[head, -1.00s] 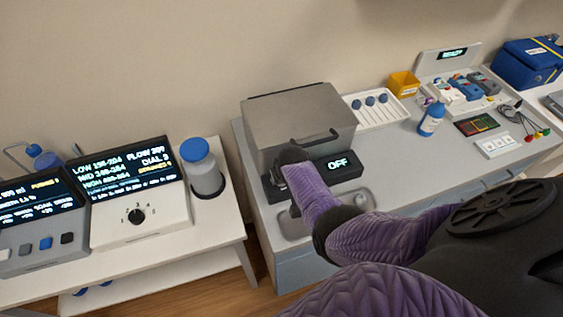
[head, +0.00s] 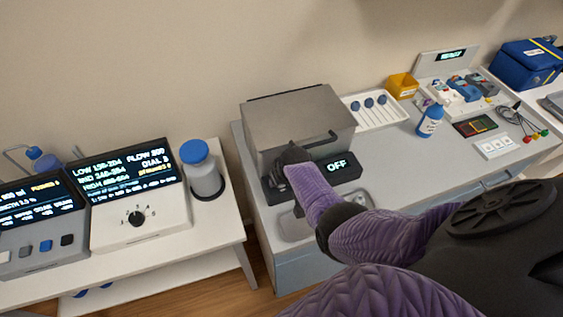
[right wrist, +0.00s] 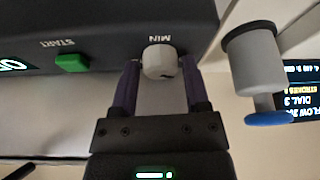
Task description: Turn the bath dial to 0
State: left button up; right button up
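The bath (head: 300,118) is a grey lidded box at the back of the bench, and its display (head: 336,167) reads OFF. Its dial (right wrist: 160,62) is a pale round knob by the word MIN on the dark front panel, with a dark mark near its lower right in the right wrist view. My right gripper (right wrist: 159,75) is at the knob, one finger on each side, with narrow gaps seeming to show beside it. In the head view my right gripper (head: 280,188) is mostly hidden by my wrist. My left gripper is out of view.
A green START button (right wrist: 72,63) is on the same panel. A blue-capped bottle (head: 203,170) stands left of the bath, beside a device (head: 140,200) with its own black knob.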

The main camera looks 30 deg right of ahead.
jog(key=p+v, duration=0.7)
jog(key=v, duration=0.3)
